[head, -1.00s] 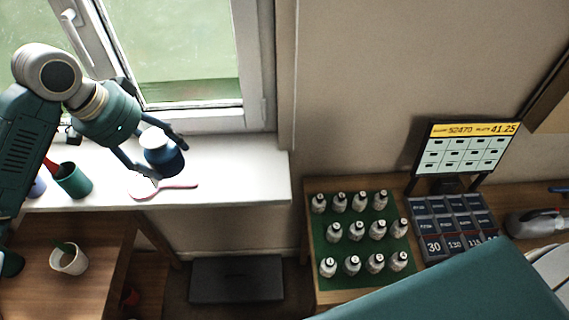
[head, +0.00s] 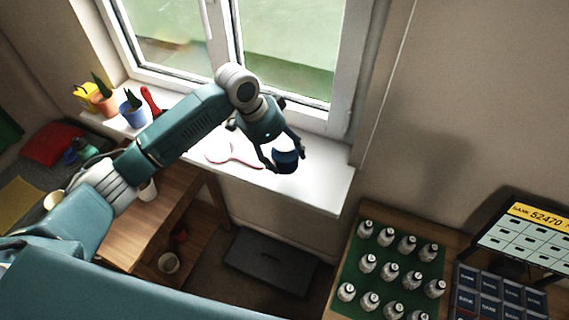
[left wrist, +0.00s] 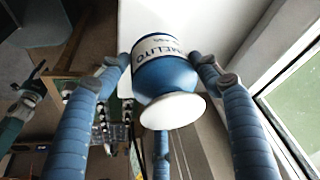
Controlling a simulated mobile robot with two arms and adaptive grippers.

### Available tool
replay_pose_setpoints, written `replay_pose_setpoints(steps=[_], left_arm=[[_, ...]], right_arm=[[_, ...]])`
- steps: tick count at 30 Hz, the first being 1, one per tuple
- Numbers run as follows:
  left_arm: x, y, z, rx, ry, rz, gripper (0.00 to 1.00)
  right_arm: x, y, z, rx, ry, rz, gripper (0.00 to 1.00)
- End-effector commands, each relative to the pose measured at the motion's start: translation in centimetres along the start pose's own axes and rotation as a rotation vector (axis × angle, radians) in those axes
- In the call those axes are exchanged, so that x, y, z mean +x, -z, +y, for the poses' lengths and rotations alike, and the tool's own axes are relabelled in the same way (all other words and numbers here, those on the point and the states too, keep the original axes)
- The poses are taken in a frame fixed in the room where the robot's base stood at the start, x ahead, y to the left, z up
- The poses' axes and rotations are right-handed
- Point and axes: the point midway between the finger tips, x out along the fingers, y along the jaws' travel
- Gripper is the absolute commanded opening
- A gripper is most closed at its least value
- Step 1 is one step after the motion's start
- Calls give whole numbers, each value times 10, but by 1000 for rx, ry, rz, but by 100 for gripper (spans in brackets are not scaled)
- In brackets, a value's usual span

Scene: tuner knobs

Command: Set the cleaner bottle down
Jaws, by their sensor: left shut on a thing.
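The cleaner bottle (head: 287,161) is dark blue and hangs between the fingers of my left gripper (head: 286,159), over the right part of the white windowsill (head: 315,187). In the left wrist view the bottle (left wrist: 165,78) shows a white label with dark letters and a wide white round end facing the camera. My left gripper (left wrist: 163,65) has fingers on both sides of it. I cannot tell whether the bottle touches the sill. A small teal and dark arm end, likely my right gripper (left wrist: 30,90), shows at the left edge of that view; its jaws are unclear.
A white round thing with a red-edged handle (head: 220,152) lies on the sill left of the bottle. Potted plants (head: 132,110) stand farther left. The sill's right end is clear. Several small bottles stand on a green mat (head: 352,268) at the right.

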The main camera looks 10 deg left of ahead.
Motion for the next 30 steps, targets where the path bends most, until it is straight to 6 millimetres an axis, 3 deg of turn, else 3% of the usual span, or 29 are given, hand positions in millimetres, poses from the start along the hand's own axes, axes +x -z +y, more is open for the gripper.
replay_pose_setpoints(steps=[15,27,28,30], left_arm=[[55,-21,0,1,0,2,25],[62,-23,0,1,2,3,25],[62,-24,0,1,1,1,67],[62,-24,0,1,1,1,81]], right_arm=[[-15,-2,12,-3,-13,-5,40],[-14,-2,11,-2,-12,-6,40],[-14,-2,10,-2,-11,-6,40],[-14,-2,9,-1,-10,-6,40]])
